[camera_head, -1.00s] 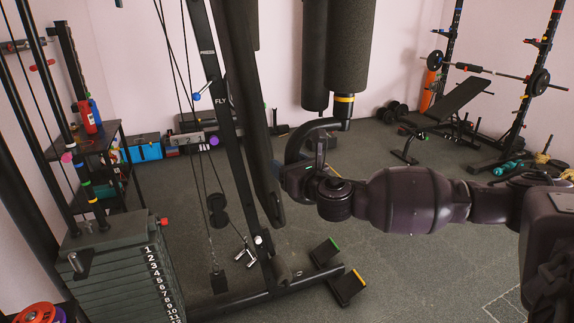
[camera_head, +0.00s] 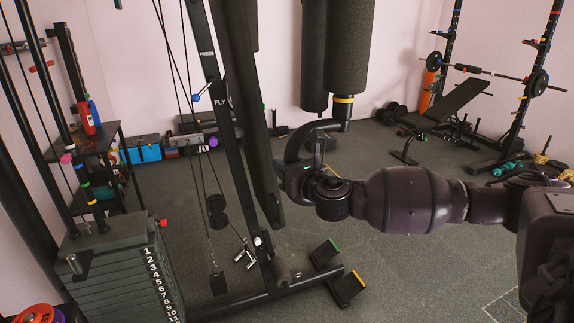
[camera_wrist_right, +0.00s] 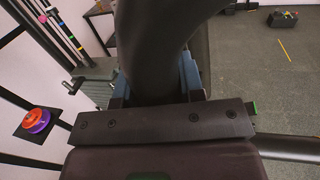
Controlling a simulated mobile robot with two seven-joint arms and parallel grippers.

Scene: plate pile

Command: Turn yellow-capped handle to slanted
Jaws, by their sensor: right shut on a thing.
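The yellow-capped handle (camera_head: 299,142) is a dark curved bar below a black padded roller, with a yellow band (camera_head: 343,99) where it meets the pad. It bends left and down from there. My right gripper (camera_head: 297,176) is at the lower end of this curve, shut on it. In the right wrist view the handle (camera_wrist_right: 160,48) is a thick dark tube running up between the two fingers of my right gripper (camera_wrist_right: 158,85). The gripped part is hidden by the gripper body. My left gripper is not in view.
A black machine upright (camera_head: 240,120) stands just left of my right gripper. A numbered weight stack (camera_head: 120,270) is at lower left. Foot pedals (camera_head: 335,270) sit low on the frame. A bench (camera_head: 455,105) and rack stand at the back right.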

